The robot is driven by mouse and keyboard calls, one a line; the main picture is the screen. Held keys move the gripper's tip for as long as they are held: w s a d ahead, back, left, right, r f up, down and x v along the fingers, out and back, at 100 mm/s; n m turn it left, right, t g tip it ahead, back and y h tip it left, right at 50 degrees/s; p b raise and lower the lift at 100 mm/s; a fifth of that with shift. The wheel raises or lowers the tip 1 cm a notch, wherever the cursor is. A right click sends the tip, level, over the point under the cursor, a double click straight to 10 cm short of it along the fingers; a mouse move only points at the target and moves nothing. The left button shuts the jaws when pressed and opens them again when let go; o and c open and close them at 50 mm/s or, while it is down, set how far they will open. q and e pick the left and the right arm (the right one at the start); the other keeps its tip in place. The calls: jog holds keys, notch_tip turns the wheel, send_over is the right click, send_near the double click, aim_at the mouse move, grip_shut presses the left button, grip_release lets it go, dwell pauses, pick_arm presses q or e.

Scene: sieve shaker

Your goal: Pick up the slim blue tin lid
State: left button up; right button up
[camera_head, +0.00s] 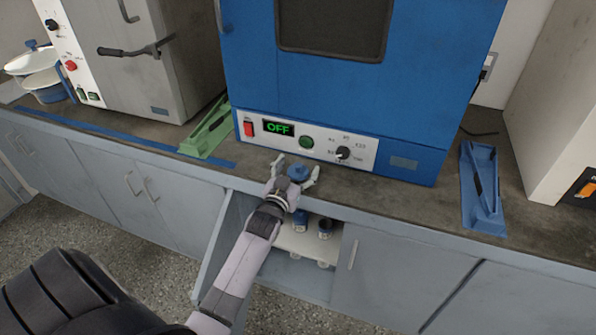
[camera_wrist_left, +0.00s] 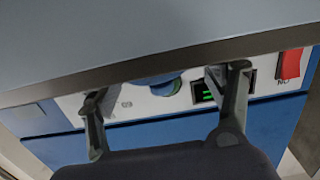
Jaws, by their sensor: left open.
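A small round blue lid (camera_head: 299,172) shows at the front edge of the counter, below the blue oven's control panel. My left gripper (camera_head: 297,179) is open, with one finger on each side of the lid. I cannot tell whether either finger touches it. In the left wrist view the open fingers of the left gripper (camera_wrist_left: 166,100) point toward the oven panel. A blue rounded piece, apparently the lid (camera_wrist_left: 167,87), shows between them, partly cut off by the counter edge. My right gripper is not in view.
The blue oven (camera_head: 340,110) stands behind the lid, its display reading OFF. Below, an open cabinet holds small containers (camera_head: 325,228) on a pale shelf (camera_head: 295,243). A green holder (camera_head: 207,128) lies left and a blue holder (camera_head: 482,190) right on the counter (camera_head: 410,198).

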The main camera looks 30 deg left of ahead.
pick_arm(q)
jog(key=shift+w+a, duration=0.1)
jog(key=shift+w, duration=0.2)
jog(key=shift+c, duration=0.2)
jog(key=c, duration=1.4)
jog(key=shift+r, duration=0.1)
